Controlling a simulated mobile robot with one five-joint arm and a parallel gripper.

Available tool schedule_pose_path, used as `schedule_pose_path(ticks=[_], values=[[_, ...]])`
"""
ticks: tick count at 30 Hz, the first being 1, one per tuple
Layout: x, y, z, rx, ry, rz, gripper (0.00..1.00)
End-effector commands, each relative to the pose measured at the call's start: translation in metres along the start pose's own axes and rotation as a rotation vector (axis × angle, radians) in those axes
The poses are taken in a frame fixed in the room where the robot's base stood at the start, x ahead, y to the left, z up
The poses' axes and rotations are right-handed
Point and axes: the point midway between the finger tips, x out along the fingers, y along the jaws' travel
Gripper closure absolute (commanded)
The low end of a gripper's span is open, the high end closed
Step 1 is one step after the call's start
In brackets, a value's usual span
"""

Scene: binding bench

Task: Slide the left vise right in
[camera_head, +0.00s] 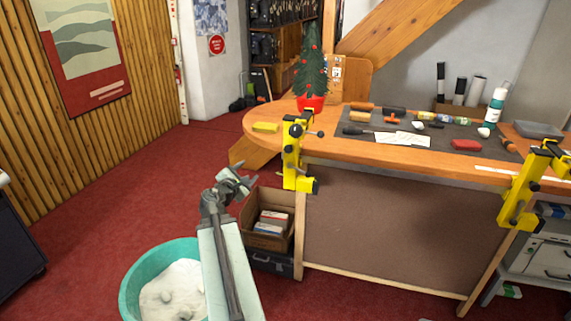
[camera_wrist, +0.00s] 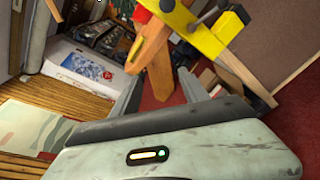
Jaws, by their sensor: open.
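The left vise (camera_head: 294,155) is yellow with black knobs and is fixed at the left end of the wooden bench's front edge. In the wrist view, the vise (camera_wrist: 197,28) shows at the top, beyond the open fingers of my gripper (camera_wrist: 158,90). A second yellow vise (camera_head: 524,190) is on the bench's front edge at the right.
The bench top (camera_head: 350,148) carries a small decorated tree (camera_head: 311,70) in a red pot behind the left vise, and a dark mat with several tools. A teal tub (camera_head: 135,285) is at lower left. Red carpet (camera_head: 150,190) is open at left.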

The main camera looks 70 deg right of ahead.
Motion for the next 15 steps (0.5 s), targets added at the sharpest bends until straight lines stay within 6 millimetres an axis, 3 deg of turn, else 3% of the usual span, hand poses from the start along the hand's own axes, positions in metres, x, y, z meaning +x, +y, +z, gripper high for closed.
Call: schedule_pose_path(ticks=[1, 3, 6, 9, 15], values=[[0.022, -0.022, 0.027, -0.128, -0.06, 0.023, 0.48], [0.04, -0.036, 0.058, -0.299, -0.117, 0.053, 0.48], [0.053, -0.05, 0.085, -0.462, -0.162, 0.07, 0.48], [0.057, -0.054, 0.095, -0.533, -0.178, 0.077, 0.48], [0.062, -0.052, 0.096, -0.542, -0.18, 0.078, 0.48]])
